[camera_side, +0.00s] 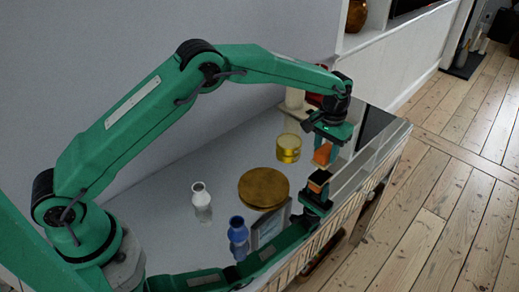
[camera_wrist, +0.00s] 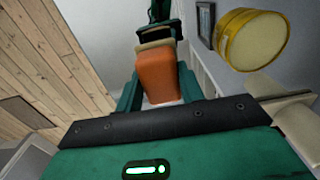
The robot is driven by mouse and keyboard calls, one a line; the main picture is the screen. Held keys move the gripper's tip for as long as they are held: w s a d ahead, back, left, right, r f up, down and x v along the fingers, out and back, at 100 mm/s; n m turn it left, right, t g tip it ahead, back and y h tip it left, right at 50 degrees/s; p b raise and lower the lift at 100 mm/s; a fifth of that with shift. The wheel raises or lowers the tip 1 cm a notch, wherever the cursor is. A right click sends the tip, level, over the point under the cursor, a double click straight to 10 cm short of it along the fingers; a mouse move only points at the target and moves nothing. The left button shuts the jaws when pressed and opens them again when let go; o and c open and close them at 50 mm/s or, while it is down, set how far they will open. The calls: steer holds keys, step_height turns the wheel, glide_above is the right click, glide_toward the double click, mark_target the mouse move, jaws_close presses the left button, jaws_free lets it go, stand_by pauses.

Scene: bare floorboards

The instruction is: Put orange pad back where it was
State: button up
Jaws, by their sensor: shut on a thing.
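The orange pad (camera_side: 322,154) is a small block held in my gripper (camera_side: 328,148), above the right part of the glossy cabinet top (camera_side: 225,160). In the wrist view the orange pad (camera_wrist: 158,76) sits between the two green fingers of my gripper (camera_wrist: 158,84), which are shut on its sides. In the side view the pad hangs clear of the surface, with a mirrored orange patch below it. The spot the pad came from cannot be told.
A yellow tin (camera_side: 289,147) stands left of the pad and shows in the wrist view (camera_wrist: 252,40). A brown round disc (camera_side: 263,190), a white vase (camera_side: 201,195), a blue vase (camera_side: 238,231) and a picture frame (camera_side: 270,225) stand farther left and nearer.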

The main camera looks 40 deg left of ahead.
mark_target(326, 149)
steer(key=shift+f, duration=1.4)
steer(key=shift+f, duration=0.1)
steer(key=o, duration=0.9)
steer(key=shift+o, duration=0.2)
step_height(326, 149, up, 12)
steer(key=shift+r, duration=0.15)
